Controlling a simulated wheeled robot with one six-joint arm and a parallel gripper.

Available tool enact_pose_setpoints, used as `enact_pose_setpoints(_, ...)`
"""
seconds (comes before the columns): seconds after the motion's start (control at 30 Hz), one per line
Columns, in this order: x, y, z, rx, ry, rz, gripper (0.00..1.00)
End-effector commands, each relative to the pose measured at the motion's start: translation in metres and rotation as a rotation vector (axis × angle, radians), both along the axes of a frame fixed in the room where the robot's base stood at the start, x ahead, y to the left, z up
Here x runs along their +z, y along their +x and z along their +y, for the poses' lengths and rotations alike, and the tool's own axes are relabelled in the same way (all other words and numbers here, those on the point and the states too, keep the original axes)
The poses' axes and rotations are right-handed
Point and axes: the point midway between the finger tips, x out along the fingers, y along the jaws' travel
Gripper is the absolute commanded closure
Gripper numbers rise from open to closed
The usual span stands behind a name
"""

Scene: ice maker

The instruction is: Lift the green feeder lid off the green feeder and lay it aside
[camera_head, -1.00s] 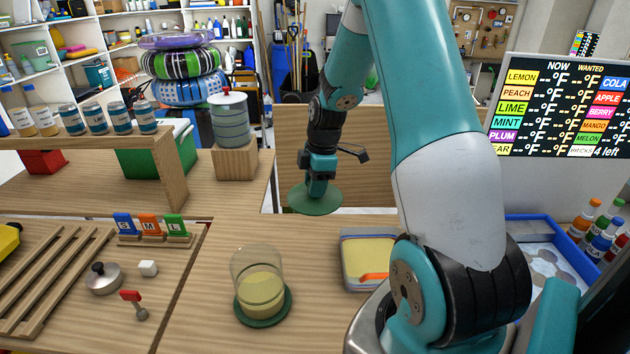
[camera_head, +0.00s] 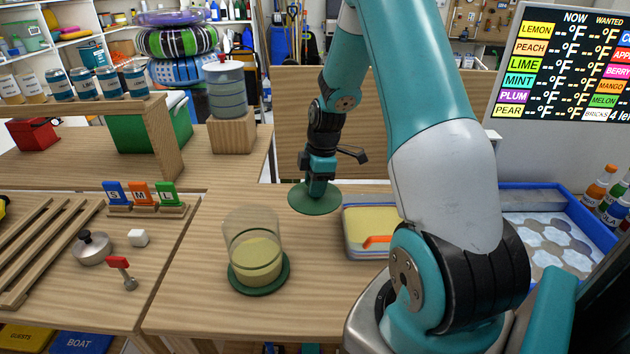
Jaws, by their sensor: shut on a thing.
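The green feeder (camera_head: 252,245) is a clear open-topped cylinder with yellow contents. It stands upright on a round green base on the table, left of my arm. The green feeder lid (camera_head: 304,202) is a flat green disc, off the feeder and up and right of it in the picture. My gripper (camera_head: 318,187) is shut on the lid's top, pointing down, with the fingertips hardly showing. The lid looks level, over the far part of the table. I cannot tell whether it touches the table.
A tray with a yellow sponge-like block (camera_head: 372,225) sits right of the feeder. Bare table lies between feeder and lid.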

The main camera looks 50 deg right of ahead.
Motion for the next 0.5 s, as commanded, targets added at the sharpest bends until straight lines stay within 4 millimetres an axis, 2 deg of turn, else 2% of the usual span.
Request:
enact_pose_setpoints(0.03, -0.012, 0.000, 0.000, 0.000, 0.001, 0.001, 0.94)
enact_pose_setpoints(0.5, -0.071, 0.000, 0.000, 0.000, 0.001, 0.002, 0.94)
